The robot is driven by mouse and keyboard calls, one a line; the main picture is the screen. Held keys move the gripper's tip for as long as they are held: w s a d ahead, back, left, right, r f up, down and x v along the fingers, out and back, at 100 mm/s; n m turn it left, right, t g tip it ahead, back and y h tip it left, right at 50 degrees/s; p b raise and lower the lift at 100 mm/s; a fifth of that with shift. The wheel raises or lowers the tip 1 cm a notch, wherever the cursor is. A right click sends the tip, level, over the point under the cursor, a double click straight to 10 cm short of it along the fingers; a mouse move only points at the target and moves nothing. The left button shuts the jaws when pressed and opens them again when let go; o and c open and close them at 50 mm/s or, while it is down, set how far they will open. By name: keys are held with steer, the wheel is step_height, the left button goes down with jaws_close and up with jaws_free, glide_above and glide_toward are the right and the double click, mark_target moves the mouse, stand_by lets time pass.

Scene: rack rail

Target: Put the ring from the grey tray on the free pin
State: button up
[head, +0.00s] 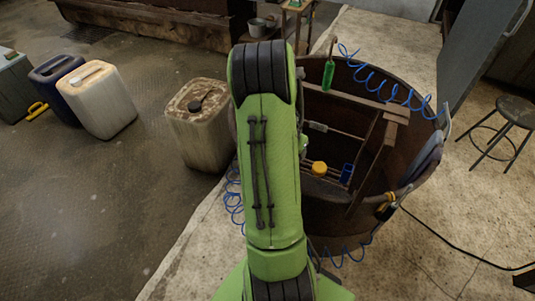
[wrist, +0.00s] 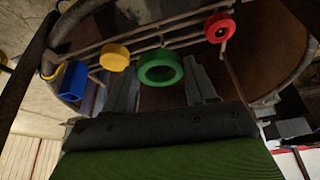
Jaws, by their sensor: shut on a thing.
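My gripper (wrist: 161,78) shows in the wrist view, its two grey fingers on either side of a green ring (wrist: 146,74). It is shut on this ring, which faces the camera with its hole showing. The ring is in front of thin rails (wrist: 150,30); I cannot tell whether it touches them or a pin. A red ring (wrist: 213,30) is at upper right, a yellow ring (wrist: 115,56) at left and a blue piece (wrist: 71,82) at far left. The head view shows the yellow ring (head: 319,169) and blue piece (head: 347,173). My arm hides the gripper there. I cannot make out the grey tray.
The rails are inside a rusty round tub (head: 420,150) with a wooden beam (head: 355,103) across it. A green-handled tool (head: 328,75) and blue coiled hose (head: 405,97) are at its far side. Canisters (head: 198,125) stand left, a stool (head: 514,112) right.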

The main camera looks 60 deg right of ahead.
steer(key=d+f+b, duration=0.1)
steer(key=f, duration=0.1)
steer(key=d+f+b, duration=0.1)
steer(key=d+f, duration=0.1)
steer(key=shift+w, duration=0.2)
steer(key=shift+a+f, duration=0.1)
steer(key=shift+f, duration=0.05)
steer(key=shift+a+b, duration=0.1)
steer(key=shift+b, duration=0.3)
stand_by(0.3)
stand_by(0.5)
steer(key=shift+f+b, duration=1.5)
steer(key=shift+b, duration=0.05)
steer(key=o, duration=1.1)
